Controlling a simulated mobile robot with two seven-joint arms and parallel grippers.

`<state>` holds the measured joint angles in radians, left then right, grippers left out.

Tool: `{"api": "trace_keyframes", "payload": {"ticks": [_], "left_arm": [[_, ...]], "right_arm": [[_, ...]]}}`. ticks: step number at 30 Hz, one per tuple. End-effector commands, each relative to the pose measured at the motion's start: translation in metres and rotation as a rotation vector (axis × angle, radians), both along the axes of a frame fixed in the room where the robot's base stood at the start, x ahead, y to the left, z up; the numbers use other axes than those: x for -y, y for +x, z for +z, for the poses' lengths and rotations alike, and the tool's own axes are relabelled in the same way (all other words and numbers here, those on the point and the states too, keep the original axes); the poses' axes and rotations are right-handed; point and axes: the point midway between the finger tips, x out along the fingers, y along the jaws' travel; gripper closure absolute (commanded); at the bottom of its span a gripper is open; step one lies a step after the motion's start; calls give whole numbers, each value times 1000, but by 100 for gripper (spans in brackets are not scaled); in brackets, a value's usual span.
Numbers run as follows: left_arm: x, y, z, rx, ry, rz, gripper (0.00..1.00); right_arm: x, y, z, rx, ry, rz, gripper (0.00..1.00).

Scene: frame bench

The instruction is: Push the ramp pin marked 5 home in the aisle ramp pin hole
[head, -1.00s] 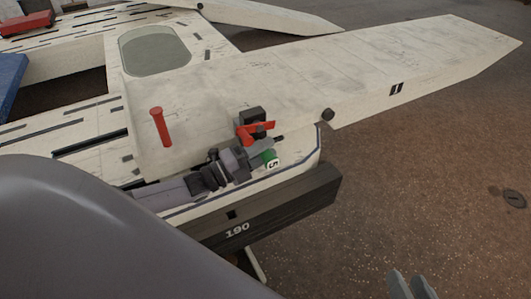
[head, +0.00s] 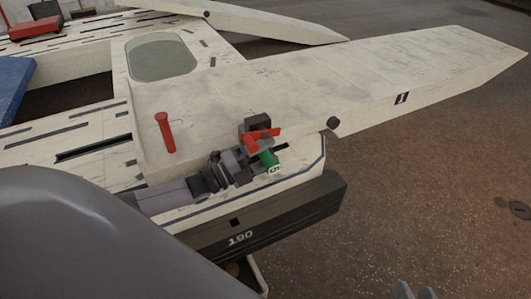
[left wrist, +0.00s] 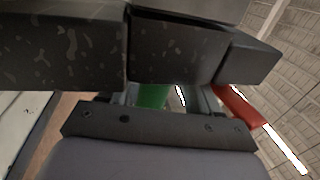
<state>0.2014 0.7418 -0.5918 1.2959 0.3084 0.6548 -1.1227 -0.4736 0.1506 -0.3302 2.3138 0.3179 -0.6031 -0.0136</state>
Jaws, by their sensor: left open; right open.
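The green ramp pin marked 5 (head: 268,158) sits at the side of the pale ramp, its white label facing out. My left gripper (head: 252,163) is open right beside it; the left wrist view shows green (left wrist: 152,96) between the fingers. I cannot tell how deep the pin sits; its hole is not clearly visible. A red lever (head: 263,134) is just above the gripper, and a red bar (left wrist: 245,108) shows right of the fingers in the left wrist view. My right gripper (head: 412,291) is open at the bottom edge, mostly cut off, away from the ramp.
A black block (head: 257,124) stands behind the red lever. A dark beam marked 190 (head: 290,213) runs below my left gripper. The brown floor at right is largely clear.

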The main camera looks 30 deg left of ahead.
Motion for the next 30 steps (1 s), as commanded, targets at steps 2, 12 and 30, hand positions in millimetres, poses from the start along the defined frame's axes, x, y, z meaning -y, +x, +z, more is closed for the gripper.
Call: {"api": "trace_keyframes", "payload": {"ticks": [2, 12, 30], "left_arm": [[0, 0, -4, 3, -3, -2, 35], [-8, -14, -5, -5, -2, 0, 35], [-40, -61, -14, -1, 0, 6, 35]], "right_arm": [[0, -1, -13, -10, -15, -2, 57], [18, -4, 23, 116, -113, -36, 57], [7, -2, 24, 40, -50, -16, 57]]}}
